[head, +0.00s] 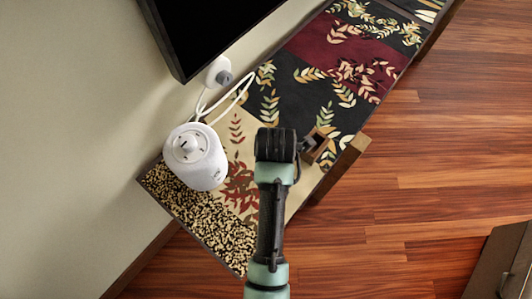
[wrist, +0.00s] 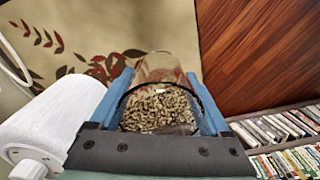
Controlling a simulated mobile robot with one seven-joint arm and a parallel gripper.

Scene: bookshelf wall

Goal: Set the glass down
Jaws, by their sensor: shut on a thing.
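A clear glass (wrist: 163,66) is between the blue fingers of my gripper (wrist: 160,88) in the wrist view. The fingers are shut on its sides, and a patterned surface shows through it. The glass is over or near the pale and speckled part of the patterned shelf top (head: 232,135). I cannot tell whether its base touches the surface. In the head view my arm covers much of the area around the gripper, and I cannot make out the glass there.
A white rounded device (head: 196,157) with a cable stands on the shelf top near the wall; it also shows close to my gripper in the wrist view (wrist: 62,118). A dark screen (head: 205,30) is behind. Rows of cases (wrist: 285,140) sit lower right. Wooden floor (head: 440,140) is clear.

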